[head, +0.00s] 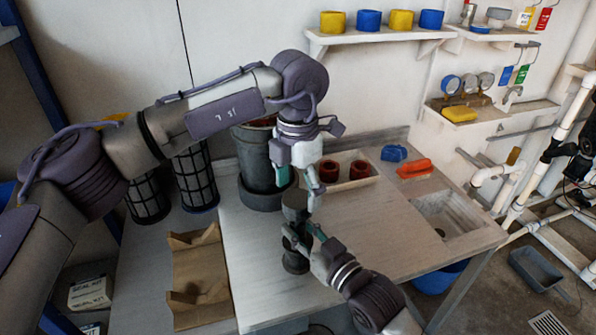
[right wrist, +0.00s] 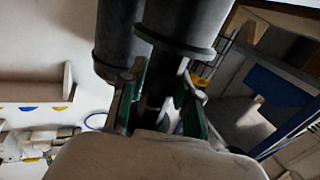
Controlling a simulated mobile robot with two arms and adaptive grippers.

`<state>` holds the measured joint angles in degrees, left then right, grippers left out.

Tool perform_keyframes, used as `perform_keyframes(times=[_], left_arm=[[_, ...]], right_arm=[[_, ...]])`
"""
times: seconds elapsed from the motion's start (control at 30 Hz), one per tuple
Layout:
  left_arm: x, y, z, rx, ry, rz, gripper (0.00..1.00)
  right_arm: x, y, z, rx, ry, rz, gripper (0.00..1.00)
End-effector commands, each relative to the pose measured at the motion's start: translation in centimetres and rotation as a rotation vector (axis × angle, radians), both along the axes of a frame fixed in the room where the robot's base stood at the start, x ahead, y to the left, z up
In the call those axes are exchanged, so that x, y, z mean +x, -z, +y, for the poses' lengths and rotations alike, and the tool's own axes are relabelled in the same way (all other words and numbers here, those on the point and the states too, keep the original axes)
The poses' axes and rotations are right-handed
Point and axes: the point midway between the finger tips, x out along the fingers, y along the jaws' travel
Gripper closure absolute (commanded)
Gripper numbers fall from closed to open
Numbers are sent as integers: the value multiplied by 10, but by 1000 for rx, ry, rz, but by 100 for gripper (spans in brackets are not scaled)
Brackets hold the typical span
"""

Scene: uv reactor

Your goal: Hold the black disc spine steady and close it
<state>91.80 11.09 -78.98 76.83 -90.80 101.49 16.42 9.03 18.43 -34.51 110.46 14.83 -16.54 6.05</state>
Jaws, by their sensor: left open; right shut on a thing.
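The black disc spine (head: 294,201) stands upright on the white bench, with a wide dark top, a narrower middle and a round dark base. My right gripper (head: 300,237) is shut on its middle from the front right. In the right wrist view the green-padded fingers of my right gripper (right wrist: 160,103) sit either side of a narrow dark stem, below a wide dark cylinder (right wrist: 185,25). My left gripper (head: 301,186) is open just above and beside the spine's top; I cannot tell whether it touches. The spine's middle is partly hidden by my right fingers.
A dark cylindrical vessel (head: 258,165) stands close behind left. A tray (head: 340,184) with two red-brown rings lies behind right. A wooden cradle (head: 199,280) is at the left, and a sink (head: 447,218) at the right. The bench right of the spine is mostly clear.

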Motion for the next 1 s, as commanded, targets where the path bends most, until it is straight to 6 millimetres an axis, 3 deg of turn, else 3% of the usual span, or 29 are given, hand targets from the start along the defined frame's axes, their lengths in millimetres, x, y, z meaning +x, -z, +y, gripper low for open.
perform_keyframes(times=[0.2,0.57,0.93,1.0], left_arm=[[0,25,0,0,0,1,19],[0,30,0,-1,0,-1,19],[0,29,0,-1,1,-1,77],[0,29,0,-1,3,-1,81]], right_arm=[[0,0,0,0,0,0,100],[0,0,0,0,0,0,100],[0,0,0,0,0,0,100],[0,0,0,0,0,0,100]])
